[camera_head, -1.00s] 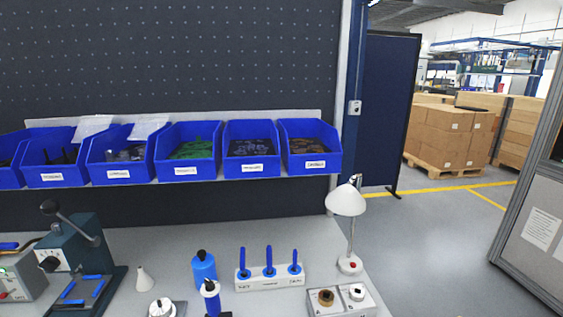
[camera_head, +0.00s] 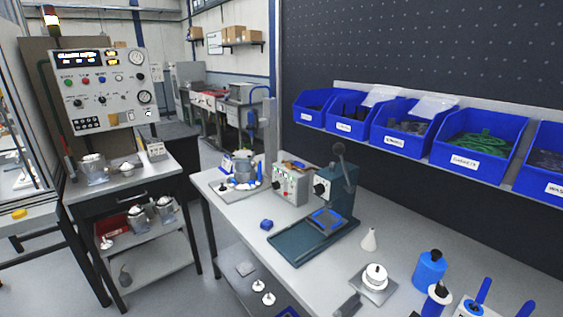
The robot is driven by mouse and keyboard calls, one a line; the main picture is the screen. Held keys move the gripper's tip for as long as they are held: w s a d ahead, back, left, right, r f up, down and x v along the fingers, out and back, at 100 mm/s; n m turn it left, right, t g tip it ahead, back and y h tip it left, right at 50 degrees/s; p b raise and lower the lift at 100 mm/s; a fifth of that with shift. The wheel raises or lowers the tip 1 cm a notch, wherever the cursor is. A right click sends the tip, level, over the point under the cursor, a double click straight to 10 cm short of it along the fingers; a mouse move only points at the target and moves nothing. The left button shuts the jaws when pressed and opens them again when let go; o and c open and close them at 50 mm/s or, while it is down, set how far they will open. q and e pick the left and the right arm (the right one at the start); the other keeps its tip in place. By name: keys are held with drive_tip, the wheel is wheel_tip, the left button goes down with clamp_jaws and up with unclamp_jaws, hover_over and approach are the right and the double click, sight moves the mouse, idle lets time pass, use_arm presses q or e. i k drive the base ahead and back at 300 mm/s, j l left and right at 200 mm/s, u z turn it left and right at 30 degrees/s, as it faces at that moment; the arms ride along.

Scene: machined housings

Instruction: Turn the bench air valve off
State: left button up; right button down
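I cannot make out which part is the bench air valve. The workbench (camera_head: 235,206) runs from the middle to the lower right. On it stand a grey control box (camera_head: 291,186) with small knobs and a dark green lever press (camera_head: 322,215) with a black-knobbed handle. A grey control panel (camera_head: 100,90) with gauges, coloured buttons and black knobs stands at the left above another bench. Neither of my grippers is in view.
Blue bins (camera_head: 478,148) line a shelf along the dark pegboard (camera_head: 420,45). A white funnel (camera_head: 369,239), a round white part on a plate (camera_head: 375,279) and a blue bottle (camera_head: 429,269) stand on the workbench. Floor shows between the benches.

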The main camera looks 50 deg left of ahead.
sight(298, 164)
drive_tip(key=u, duration=1.6)
drive_tip(key=i+j, duration=0.35)
drive_tip(key=j, duration=0.1)
